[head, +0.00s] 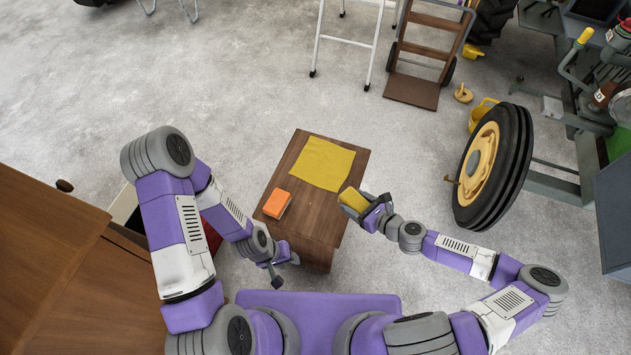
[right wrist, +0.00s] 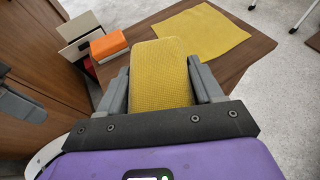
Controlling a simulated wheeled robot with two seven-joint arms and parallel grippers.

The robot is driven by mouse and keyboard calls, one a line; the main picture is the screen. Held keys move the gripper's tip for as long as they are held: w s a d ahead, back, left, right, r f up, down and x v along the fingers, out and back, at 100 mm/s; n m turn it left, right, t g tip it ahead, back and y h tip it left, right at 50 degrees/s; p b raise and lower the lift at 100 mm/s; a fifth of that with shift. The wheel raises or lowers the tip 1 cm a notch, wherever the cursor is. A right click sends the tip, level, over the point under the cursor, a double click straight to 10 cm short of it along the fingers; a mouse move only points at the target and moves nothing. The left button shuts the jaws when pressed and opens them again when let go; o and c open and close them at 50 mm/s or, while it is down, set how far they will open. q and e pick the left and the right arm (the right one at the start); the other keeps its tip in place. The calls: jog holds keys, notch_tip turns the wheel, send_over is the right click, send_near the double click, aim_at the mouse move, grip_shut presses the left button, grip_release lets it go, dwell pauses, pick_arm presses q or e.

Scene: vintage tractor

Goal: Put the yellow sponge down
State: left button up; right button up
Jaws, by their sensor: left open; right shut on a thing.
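The yellow sponge (head: 353,200) is in my right gripper (head: 367,207), at the right edge of the small wooden table (head: 334,228). In the right wrist view the sponge (right wrist: 161,75) sits between both fingers of the right gripper (right wrist: 162,88). The frames do not clearly show whether the sponge touches the tabletop. A yellow cloth (head: 321,163) lies flat on the far part of the table, and an orange sponge (head: 277,203) lies at its left edge. My left gripper (head: 275,277) is open and empty, low at the table's near left.
A brown wooden cabinet (head: 45,255) stands at the left. A tractor wheel (head: 493,168) stands to the right of the table. A hand truck (head: 425,55) and a white ladder (head: 348,38) stand at the back. The near middle of the tabletop is bare.

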jog(key=s+a+f+n+g+y, duration=0.2)
jog(key=a+n+g, duration=0.2)
jog(key=a, duration=0.2)
jog(key=r+n+g+y+b, duration=0.1)
send_over(320, 220)
notch_tip(320, 220, down, 10)
jog(key=b, duration=0.5)
jog(key=shift+d+r, duration=0.1)
jog(key=shift+r, duration=0.05)
jog(key=shift+s, duration=0.1)
jog(key=o, duration=1)
jog(key=shift+o, duration=0.2)
jog(key=shift+r, duration=0.1)
